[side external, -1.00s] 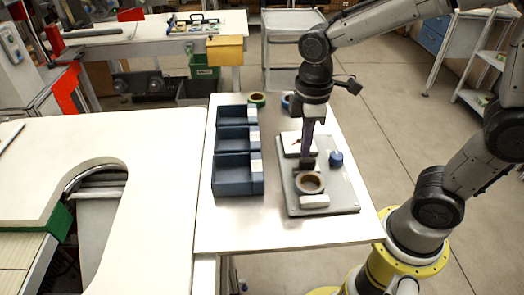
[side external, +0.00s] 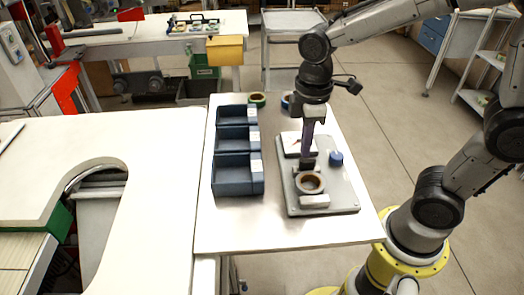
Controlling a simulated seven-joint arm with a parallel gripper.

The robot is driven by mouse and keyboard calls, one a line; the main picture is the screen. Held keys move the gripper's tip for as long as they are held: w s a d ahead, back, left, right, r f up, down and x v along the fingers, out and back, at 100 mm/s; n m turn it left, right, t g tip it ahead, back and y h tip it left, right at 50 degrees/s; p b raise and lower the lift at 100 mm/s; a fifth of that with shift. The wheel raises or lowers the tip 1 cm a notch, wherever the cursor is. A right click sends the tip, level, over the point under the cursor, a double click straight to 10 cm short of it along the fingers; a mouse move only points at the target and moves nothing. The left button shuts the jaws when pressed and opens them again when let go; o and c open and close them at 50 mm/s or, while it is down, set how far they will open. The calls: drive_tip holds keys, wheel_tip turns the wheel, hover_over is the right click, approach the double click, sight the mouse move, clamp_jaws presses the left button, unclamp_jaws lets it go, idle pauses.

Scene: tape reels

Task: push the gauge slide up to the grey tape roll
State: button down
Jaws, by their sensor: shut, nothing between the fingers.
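A grey plate (side external: 338,203) lies on the right part of the table. The grey tape roll (side external: 310,190), a ring with a brown inside, lies flat on it, close to a light grey block (side external: 315,201) at the plate's front. A small dark block (side external: 307,166), which looks like the gauge slide, is just behind the roll; whether they touch I cannot tell. My gripper (side external: 307,156) points down, shut and empty, at the dark block's back side. The fingertips blend with the dark block, so contact is unclear.
A white square with a red mark (side external: 292,142) and a blue knob (side external: 336,159) are on or beside the plate near my gripper. Blue bins (side external: 238,176) line the left. A green roll (side external: 257,100) and a blue roll (side external: 286,103) lie at the back. The table front is clear.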

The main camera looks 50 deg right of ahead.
drive_tip(key=shift+s+a, duration=0.45)
idle(0.6)
drive_tip(key=shift+w+d, duration=0.3)
wheel_tip(320, 180, up, 7)
idle(0.9)
drive_tip(key=s+d+m+t, duration=0.4)
drive_tip(key=s+m+t, duration=0.1)
drive_tip(key=s+m, duration=0.4)
drive_tip(key=shift+s+d+t, duration=0.2)
drive_tip(key=shift+s+t, duration=0.1)
drive_tip(key=shift+s, duration=0.45)
